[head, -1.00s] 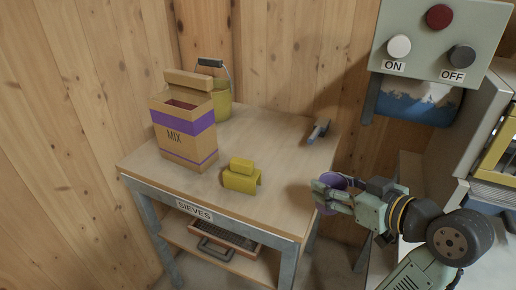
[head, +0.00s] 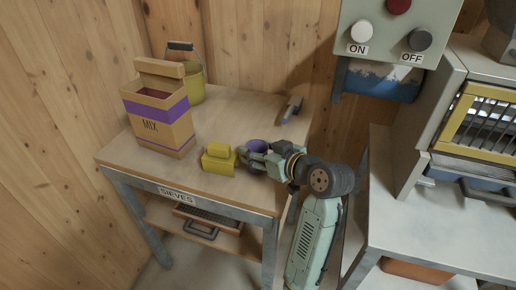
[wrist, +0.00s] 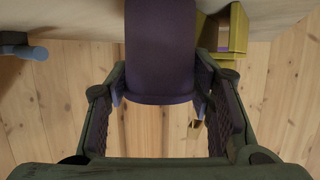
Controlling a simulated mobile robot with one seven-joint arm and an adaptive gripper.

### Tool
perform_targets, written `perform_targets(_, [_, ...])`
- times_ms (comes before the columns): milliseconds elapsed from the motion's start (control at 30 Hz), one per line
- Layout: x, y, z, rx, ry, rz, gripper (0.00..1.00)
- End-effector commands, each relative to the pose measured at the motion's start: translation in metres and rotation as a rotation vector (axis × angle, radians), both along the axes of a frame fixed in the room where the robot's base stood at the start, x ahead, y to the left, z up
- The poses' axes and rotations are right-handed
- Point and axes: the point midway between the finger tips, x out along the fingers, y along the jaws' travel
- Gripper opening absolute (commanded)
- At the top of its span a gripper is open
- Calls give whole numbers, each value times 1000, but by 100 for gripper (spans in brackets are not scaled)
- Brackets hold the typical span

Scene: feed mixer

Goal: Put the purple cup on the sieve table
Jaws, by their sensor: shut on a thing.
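The purple cup (head: 257,146) is between the fingers of my gripper (head: 254,158), over the right part of the sieve table (head: 232,190). My gripper is shut on the cup. The cup fills the upper middle of the wrist view (wrist: 160,55), with a finger on each side. In the head view my fingers hide much of the cup. I cannot tell whether its base touches the tabletop. The table's front edge bears a SIEVES label (head: 178,195).
A yellow block-shaped thing (head: 219,160) sits close left of my gripper. A MIX box (head: 158,115) and a yellow bucket (head: 192,88) stand farther left. A dark-handled tool (head: 292,109) lies at the back right.

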Motion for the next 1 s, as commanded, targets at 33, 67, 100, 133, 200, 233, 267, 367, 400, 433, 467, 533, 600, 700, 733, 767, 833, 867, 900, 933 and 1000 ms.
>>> perform_targets(33, [0,0,-2,1,0,-1,26])
perform_targets(67, [0,0,-3,0,-1,-1,26])
perform_targets(100, [0,0,-3,0,-2,-1,26])
perform_targets(133, [0,0,-3,0,-3,0,26])
perform_targets(200, [0,0,-3,0,-3,0,26])
perform_targets(233, [0,0,-3,-1,-2,0,26])
perform_targets(267, [0,0,-3,0,-2,-1,26])
perform_targets(367, [0,0,-6,0,-2,-1,26])
perform_targets(400, [0,0,-8,0,-2,-1,26])
perform_targets(433, [0,0,-9,0,-1,0,26])
perform_targets(467, [0,0,-7,0,-2,-1,50])
perform_targets(533, [0,0,-7,0,-1,0,54])
perform_targets(600, [0,0,-7,0,-1,0,59])
perform_targets(700, [0,0,-7,0,-1,0,66])
perform_targets(733, [0,0,-7,0,-1,0,68])
perform_targets(767, [0,0,-7,0,-1,0,69])
perform_targets(833, [0,0,-7,0,-1,0,69])
perform_targets(867, [0,0,-7,0,-1,0,69])
perform_targets(900, [0,0,-7,0,-1,0,69])
perform_targets(933, [0,0,-7,0,-1,0,69])
perform_targets(1000, [0,0,-7,0,-1,0,69])
